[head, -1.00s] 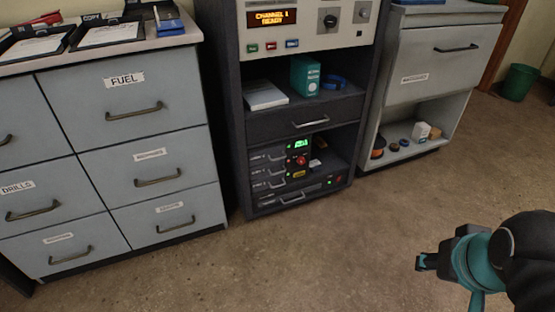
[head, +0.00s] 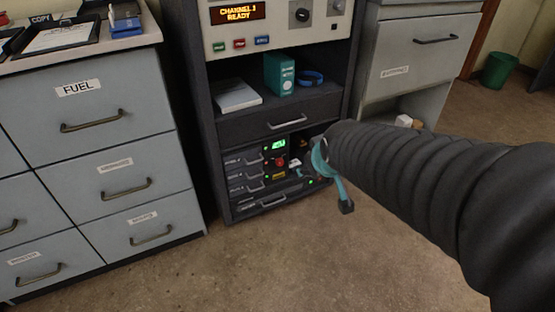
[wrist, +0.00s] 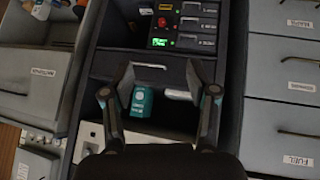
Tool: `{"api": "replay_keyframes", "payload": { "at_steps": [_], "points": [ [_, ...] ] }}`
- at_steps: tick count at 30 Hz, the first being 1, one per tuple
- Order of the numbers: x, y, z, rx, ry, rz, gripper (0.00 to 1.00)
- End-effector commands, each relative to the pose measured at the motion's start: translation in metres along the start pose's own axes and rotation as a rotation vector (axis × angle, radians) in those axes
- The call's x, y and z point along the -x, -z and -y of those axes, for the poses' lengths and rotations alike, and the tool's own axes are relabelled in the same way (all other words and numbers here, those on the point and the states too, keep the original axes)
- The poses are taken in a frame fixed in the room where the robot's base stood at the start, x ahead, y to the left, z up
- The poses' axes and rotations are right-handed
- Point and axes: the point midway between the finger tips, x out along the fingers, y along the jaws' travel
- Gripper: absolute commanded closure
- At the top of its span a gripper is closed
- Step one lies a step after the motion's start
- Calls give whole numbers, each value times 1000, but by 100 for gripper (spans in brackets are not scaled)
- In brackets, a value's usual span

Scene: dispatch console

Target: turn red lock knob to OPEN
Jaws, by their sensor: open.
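The red lock knob (head: 281,162) is on the front of the unit in the lower bay of the dark rack, beside a lit green display (head: 279,145). It also shows near the top of the wrist view (wrist: 162,21), which looks upside down. My gripper (wrist: 160,70) is open and empty, with its two fingers spread below the knob in the wrist view and not touching it. In the head view my arm reaches in from the right and the gripper is mostly hidden behind its wrist. The knob's markings are too small to read.
A pulled-out-looking drawer front with a handle (head: 287,123) lies above the bay. A teal box (head: 279,74), white book (head: 237,96) and blue ring (head: 311,77) sit on the shelf above. Grey drawer cabinets (head: 119,143) stand left. The floor in front is clear.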

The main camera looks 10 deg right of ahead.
Motion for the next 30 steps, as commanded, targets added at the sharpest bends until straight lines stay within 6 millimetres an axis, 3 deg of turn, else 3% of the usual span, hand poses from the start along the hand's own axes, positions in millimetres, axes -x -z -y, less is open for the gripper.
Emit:
{"api": "replay_keyframes", "payload": {
  "at_steps": [1, 7, 15, 23, 30],
  "points": [
    [-22, 7, -2, 34, -5, -15, 42],
    [-95, 37, -11, 180, -40, -121, 42],
    [-192, 54, -17, 365, -104, -260, 42],
    [-278, 44, -11, 535, -175, -392, 42],
    [-341, 15, 1, 669, -253, -507, 42]
  ]
}}
